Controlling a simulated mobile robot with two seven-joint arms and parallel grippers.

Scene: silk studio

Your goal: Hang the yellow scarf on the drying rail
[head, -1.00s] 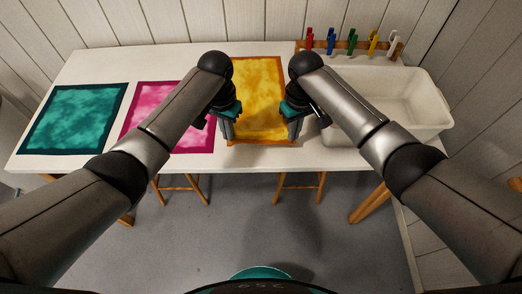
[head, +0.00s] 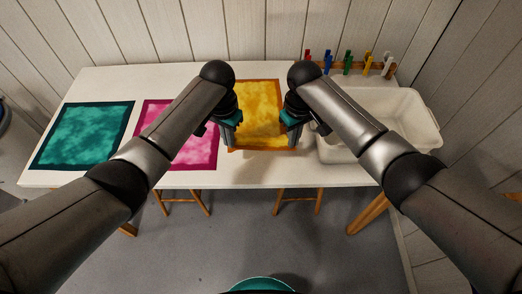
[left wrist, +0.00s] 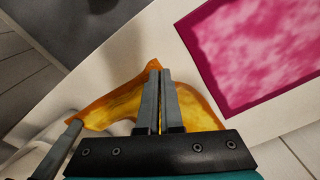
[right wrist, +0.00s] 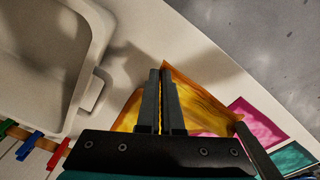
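The yellow scarf (head: 260,112), with an orange border, is stretched between my two grippers. My left gripper (head: 230,138) is shut on its near left corner; in the left wrist view the narrow fingers (left wrist: 160,72) pinch the cloth. My right gripper (head: 291,138) is shut on the near right corner; the right wrist view shows its fingers (right wrist: 160,72) pinching the cloth likewise. The scarf appears raised off the table, with a shadow below its near edge. Its side edges are partly hidden by my grippers. I see no drying rail in these views.
A pink scarf (head: 190,152) and a teal scarf (head: 80,136) lie flat on the white table (head: 250,172) to the left. A white basin (head: 410,115) stands at the right. Behind it is a wooden strip with coloured clothespins (head: 348,62). Stools stand under the table.

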